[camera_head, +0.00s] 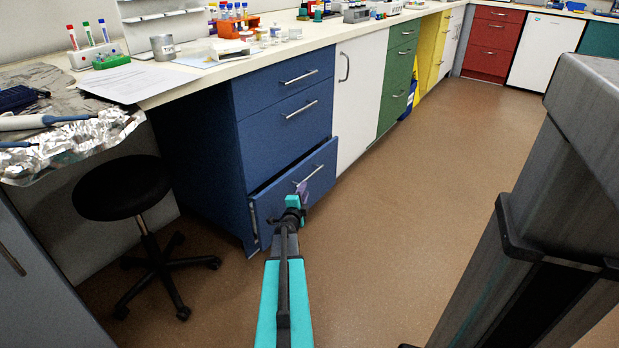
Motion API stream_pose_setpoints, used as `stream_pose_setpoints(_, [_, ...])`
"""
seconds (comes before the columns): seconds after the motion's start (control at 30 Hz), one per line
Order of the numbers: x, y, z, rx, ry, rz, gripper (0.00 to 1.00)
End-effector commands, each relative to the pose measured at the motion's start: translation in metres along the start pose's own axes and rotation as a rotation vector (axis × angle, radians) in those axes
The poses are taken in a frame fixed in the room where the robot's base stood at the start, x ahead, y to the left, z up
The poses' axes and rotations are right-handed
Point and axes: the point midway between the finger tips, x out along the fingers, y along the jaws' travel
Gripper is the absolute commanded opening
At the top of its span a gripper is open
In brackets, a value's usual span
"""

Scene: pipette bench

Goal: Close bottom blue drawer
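The bottom blue drawer (274,207) is in the lower part of the blue cabinet. It stands partly out, with a dark gap along its top edge. Its silver bar handle (310,177) runs across the upper part of its front. My gripper (302,190) is right at the drawer front, at or just below the handle. Whether it touches the handle or the front, I cannot tell. Its fingers are too small and partly hidden to show whether they are open. The two blue drawers above, the upper (280,84) and the middle (285,118), are flush with the cabinet.
A black stool (122,188) stands left of the blue cabinet. A white cabinet door (358,90) and green drawers (399,75) adjoin on the right. The brown floor (400,220) is open to the right. The worktop (310,42) above holds labware.

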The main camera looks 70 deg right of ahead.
Motion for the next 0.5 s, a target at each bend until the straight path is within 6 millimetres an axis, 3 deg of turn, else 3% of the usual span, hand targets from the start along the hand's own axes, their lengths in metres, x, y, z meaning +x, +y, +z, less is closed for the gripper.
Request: stream_pose_setpoints(0.5, [0.05,0.001,0.002,0.0,-0.001,-0.001,0.28])
